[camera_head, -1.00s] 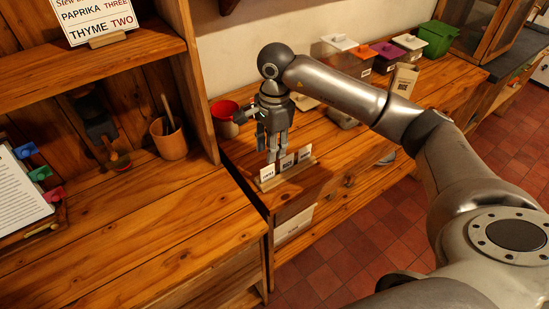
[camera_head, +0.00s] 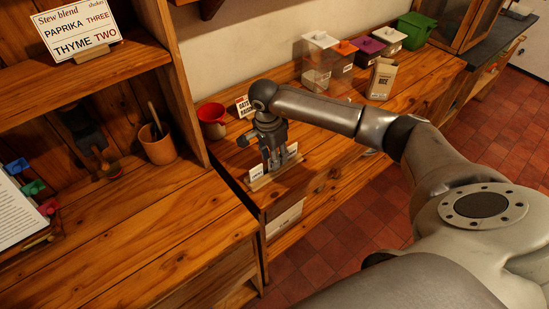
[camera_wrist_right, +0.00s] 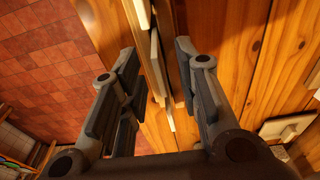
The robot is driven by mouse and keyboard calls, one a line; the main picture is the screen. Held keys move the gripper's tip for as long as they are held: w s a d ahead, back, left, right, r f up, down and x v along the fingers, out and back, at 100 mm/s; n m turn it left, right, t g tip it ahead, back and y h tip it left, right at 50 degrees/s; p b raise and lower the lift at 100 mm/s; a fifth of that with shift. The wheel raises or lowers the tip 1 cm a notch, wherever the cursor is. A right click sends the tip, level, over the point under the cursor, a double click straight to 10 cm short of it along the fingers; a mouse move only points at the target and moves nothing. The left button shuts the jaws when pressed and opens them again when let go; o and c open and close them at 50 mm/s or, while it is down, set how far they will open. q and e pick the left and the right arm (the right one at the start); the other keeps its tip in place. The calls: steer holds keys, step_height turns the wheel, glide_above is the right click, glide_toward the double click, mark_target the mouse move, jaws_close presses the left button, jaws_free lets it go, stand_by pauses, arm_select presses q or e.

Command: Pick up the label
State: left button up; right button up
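Small white labels stand upright in a wooden holder (camera_head: 277,179) on the counter. The left label (camera_head: 256,171) and part of the right label (camera_head: 292,150) show in the head view; the middle one is mostly hidden behind my fingers. My right gripper (camera_head: 273,162) points down at the middle of the holder. In the right wrist view the gripper (camera_wrist_right: 157,85) is open, with the thin edge of a label (camera_wrist_right: 157,62) between its fingers. I see a gap on each side of it. My left gripper is not in view.
A red pot (camera_head: 212,120) and an "oats" card (camera_head: 243,106) stand behind the holder. Lidded boxes (camera_head: 318,65), a rice packet (camera_head: 381,78) and a green bin (camera_head: 416,31) stand farther back. A shelf post (camera_head: 175,75) rises at the left.

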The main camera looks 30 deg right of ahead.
steer(key=shift+d+f, duration=0.1)
steer(key=shift+f, duration=0.55)
jaws_close()
steer(key=shift+r, duration=0.2)
